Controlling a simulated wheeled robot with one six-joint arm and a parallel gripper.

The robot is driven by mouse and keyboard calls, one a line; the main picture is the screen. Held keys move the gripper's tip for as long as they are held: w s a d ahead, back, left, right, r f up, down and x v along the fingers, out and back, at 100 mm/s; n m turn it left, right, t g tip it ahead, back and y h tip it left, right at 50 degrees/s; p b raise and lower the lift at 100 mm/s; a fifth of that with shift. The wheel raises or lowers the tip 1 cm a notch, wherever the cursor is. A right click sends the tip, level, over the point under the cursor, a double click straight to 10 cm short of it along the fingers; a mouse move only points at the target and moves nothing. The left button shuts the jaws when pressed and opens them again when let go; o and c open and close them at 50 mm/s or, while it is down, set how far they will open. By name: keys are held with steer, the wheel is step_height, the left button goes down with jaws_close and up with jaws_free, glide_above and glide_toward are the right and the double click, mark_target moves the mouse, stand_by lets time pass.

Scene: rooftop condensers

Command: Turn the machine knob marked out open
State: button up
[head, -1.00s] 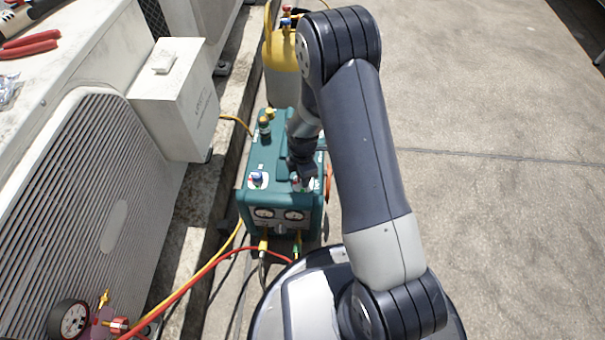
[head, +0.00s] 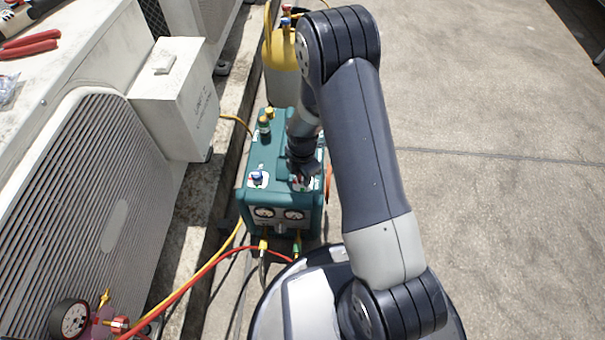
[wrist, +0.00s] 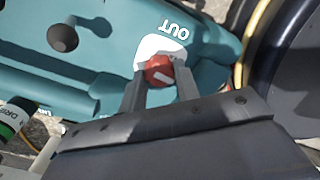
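The teal machine (head: 275,205) stands on the ground in the head view, with two gauges on its front. In the wrist view, its red knob (wrist: 158,69) with a white pointer line sits on a white plate beside the upside-down word OUT (wrist: 174,29). My gripper (wrist: 159,78) has one finger on each side of this knob, and the fingers appear closed against it. In the head view my gripper (head: 303,178) is over the top right front of the machine and hides most of the knob.
A blue knob (head: 257,177) sits on the machine's top left. A yellow-topped cylinder (head: 281,75) stands behind it. Yellow and red hoses (head: 196,277) run along the left. A condenser (head: 95,210) lines the left side. Open concrete lies to the right.

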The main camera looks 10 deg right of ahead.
steer(key=o, duration=0.4)
steer(key=shift+o, duration=0.2)
steer(key=shift+r, duration=0.15)
step_height(320, 180, up, 10)
steer(key=p, duration=0.4)
steer(key=shift+r, duration=0.25)
step_height(320, 180, down, 11)
steer(key=b, duration=0.4)
steer(key=shift+r, duration=0.1)
